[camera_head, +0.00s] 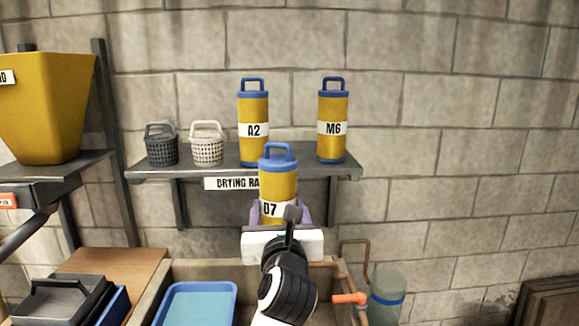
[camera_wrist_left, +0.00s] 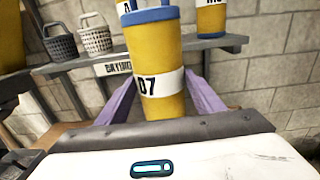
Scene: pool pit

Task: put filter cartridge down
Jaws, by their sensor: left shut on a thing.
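A yellow filter cartridge with a blue cap and handle, labelled 07 (camera_head: 278,184), stands upright between the purple fingers of my left gripper (camera_head: 281,212). In the left wrist view the same cartridge (camera_wrist_left: 158,60) sits between the two fingers (camera_wrist_left: 155,100), its lower end hidden by the gripper body. It is in front of the drying rack shelf (camera_head: 220,173) and overlaps its front edge in the picture. Cartridges A2 (camera_head: 253,108) and M6 (camera_head: 332,110) stand upright on the shelf. My right gripper is not in view.
A dark basket (camera_head: 161,149) and a white basket (camera_head: 207,148) occupy the shelf's left part. Shelf space shows between A2 and M6. Below are a blue tray (camera_head: 197,288), an orange-handled pipe (camera_head: 349,298) and a clear canister (camera_head: 386,285). A yellow hopper (camera_head: 45,110) is at left.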

